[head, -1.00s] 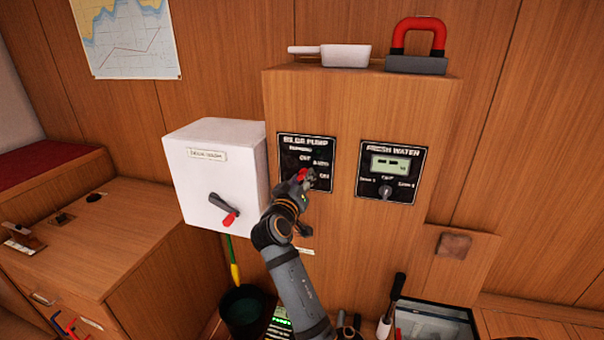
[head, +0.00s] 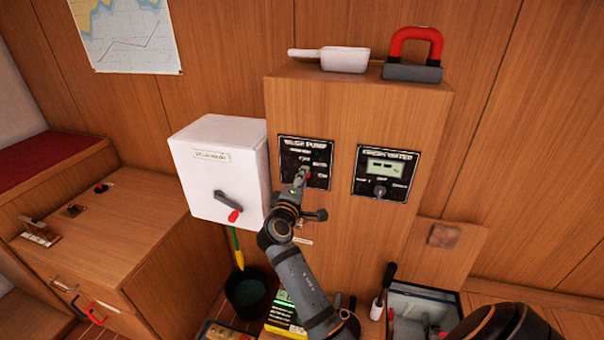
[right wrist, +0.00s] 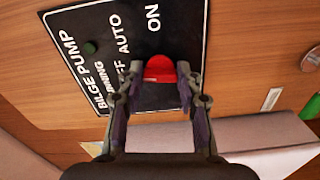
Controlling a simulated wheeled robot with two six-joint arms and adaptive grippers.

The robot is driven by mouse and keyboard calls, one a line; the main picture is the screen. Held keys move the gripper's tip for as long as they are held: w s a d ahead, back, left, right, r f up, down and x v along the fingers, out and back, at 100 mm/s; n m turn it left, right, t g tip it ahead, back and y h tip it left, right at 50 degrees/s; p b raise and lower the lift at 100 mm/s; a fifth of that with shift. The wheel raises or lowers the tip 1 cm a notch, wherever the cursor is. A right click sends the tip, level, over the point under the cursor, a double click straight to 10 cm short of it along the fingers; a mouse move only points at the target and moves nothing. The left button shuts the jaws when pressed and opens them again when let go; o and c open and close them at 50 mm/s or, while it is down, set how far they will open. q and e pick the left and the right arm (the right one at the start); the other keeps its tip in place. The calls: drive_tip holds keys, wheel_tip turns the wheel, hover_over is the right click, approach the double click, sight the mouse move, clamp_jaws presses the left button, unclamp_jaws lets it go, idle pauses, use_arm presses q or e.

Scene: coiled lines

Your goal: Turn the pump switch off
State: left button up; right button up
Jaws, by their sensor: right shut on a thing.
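The black bilge pump panel (head: 317,150) is on the front of the wooden cabinet, with marks for OFF, AUTO and ON and a small dark green lamp (right wrist: 90,47). Its red switch knob (right wrist: 160,68) sits between the two fingertips of my right gripper (right wrist: 160,82), which is shut on it. In the head view my right gripper (head: 297,183) reaches up to the panel and hides most of the knob. I cannot tell exactly which mark the knob points to. My left gripper is not in view.
The fresh water panel (head: 383,174) with its own knob is just right. A white box (head: 222,170) with a red-tipped lever stands close on the left. A white scoop (head: 340,59) and a red-handled block (head: 413,72) lie on top. A dark bucket (head: 247,292) is below.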

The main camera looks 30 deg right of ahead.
drive_tip(key=shift+n+p, duration=0.55)
drive_tip(key=shift+n, duration=0.25)
drive_tip(key=o, duration=1.1)
drive_tip(key=shift+o, duration=0.2)
